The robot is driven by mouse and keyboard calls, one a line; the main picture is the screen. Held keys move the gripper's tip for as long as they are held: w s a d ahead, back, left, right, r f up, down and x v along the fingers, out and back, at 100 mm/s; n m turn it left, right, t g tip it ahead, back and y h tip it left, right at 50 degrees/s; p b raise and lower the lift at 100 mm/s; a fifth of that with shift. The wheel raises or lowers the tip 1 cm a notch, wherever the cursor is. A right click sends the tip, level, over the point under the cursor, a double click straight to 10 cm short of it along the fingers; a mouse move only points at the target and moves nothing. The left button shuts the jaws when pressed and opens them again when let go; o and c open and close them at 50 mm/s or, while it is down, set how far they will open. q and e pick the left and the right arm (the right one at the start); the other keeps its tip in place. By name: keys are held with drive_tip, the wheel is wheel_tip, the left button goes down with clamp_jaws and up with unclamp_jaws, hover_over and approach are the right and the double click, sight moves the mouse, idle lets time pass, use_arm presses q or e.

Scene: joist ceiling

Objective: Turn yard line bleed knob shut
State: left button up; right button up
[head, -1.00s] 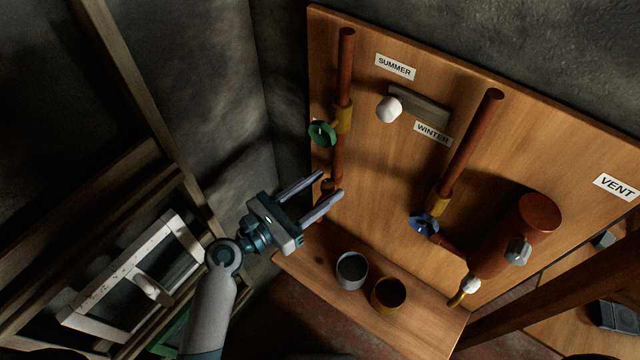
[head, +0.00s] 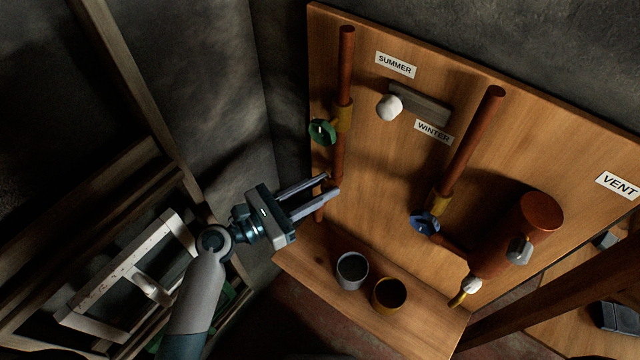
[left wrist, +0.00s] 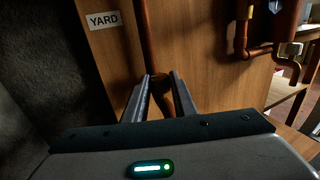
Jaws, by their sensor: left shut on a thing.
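My left gripper (head: 333,184) reaches in from the left to the foot of the left copper pipe (head: 344,75) on the wooden board. In the left wrist view, its fingers stand on either side of a small brown bleed knob (left wrist: 160,84), and it is shut on this knob. The YARD label (left wrist: 105,21) is on the board to the left of that pipe. In the head view the fingers largely hide the knob. A green valve wheel (head: 322,132) sits higher on the same pipe. My right gripper is not in view.
A grey cup (head: 351,270) and a yellow cup (head: 389,294) stand on the ledge below. A second pipe with a blue wheel (head: 424,223) and a copper tank (head: 510,235) are to the right. A white window frame (head: 125,270) is at the lower left.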

use_arm(q)
drive_tip(key=o, duration=1)
drive_tip(key=shift+w+a, duration=0.1)
drive_tip(key=shift+o, duration=0.2)
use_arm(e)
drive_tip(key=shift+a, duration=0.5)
use_arm(q)
drive_tip(key=shift+n+t+y, duration=0.3)
drive_tip(key=shift+n+t, duration=0.1)
drive_tip(key=shift+t, duration=0.1)
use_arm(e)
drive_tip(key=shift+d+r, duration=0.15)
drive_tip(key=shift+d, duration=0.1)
